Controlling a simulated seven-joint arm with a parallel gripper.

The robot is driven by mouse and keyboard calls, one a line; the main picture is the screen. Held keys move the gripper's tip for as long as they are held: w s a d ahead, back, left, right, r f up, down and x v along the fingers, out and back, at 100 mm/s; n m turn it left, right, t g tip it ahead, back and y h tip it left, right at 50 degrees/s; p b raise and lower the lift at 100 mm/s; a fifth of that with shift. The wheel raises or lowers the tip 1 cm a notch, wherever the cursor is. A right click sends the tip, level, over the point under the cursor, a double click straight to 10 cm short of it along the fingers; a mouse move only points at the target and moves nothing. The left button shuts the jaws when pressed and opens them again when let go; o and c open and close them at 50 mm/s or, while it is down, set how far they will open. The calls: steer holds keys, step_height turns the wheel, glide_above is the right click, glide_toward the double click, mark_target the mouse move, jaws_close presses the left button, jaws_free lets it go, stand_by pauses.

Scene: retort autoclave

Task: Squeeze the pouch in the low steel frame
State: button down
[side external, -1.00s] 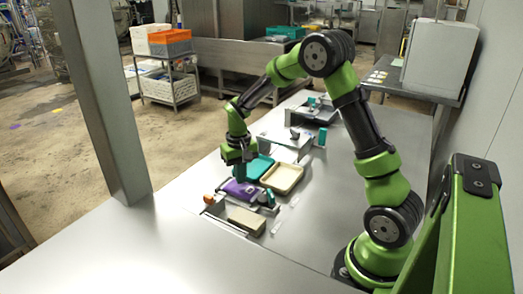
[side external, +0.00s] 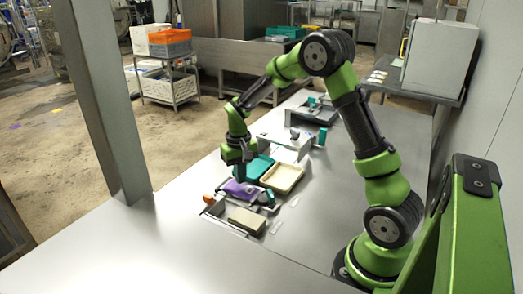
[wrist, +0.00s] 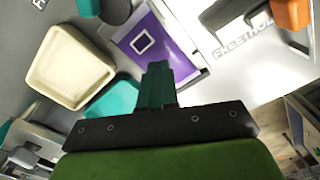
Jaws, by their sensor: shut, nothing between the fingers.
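The purple pouch (side external: 239,189) lies flat in the low steel frame (side external: 219,208) at the front of the bench. In the wrist view the pouch (wrist: 165,35) carries a white square outline, and part of the frame's metal edge shows beside it. My gripper (side external: 243,177) points down over the pouch's far side, close to the teal tray. In the wrist view its teal fingers (wrist: 157,68) are together with nothing between them, at the pouch's near edge. I cannot tell whether the fingertips touch the pouch.
A teal tray (side external: 256,167) and a cream tray (side external: 290,177) stand just behind the pouch. A beige block (side external: 246,219) lies in front of it. An orange knob (side external: 208,198) sits at the frame's left. Bench fixtures stand farther back. The near bench surface is clear.

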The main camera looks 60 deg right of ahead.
mark_target(241, 187)
steer(key=shift+s+f, duration=0.1)
steer(key=shift+f, duration=1)
stand_by(1.1)
steer(key=shift+r, duration=0.1)
step_height(241, 187, up, 8)
stand_by(0.8)
steer(key=shift+r, duration=0.1)
steer(key=s+a+r+n+t+y, duration=0.1)
steer(key=s+a+r+t, duration=0.2)
steer(key=s+a+r, duration=0.3)
steer(key=s+a+r+n+t+y, duration=0.1)
steer(key=s+a+r+t, duration=0.3)
steer(key=s, duration=0.8)
steer(key=a+r, duration=0.2)
steer(key=a, duration=0.2)
steer(key=shift+a+r, duration=0.15)
steer(key=shift+r, duration=0.25)
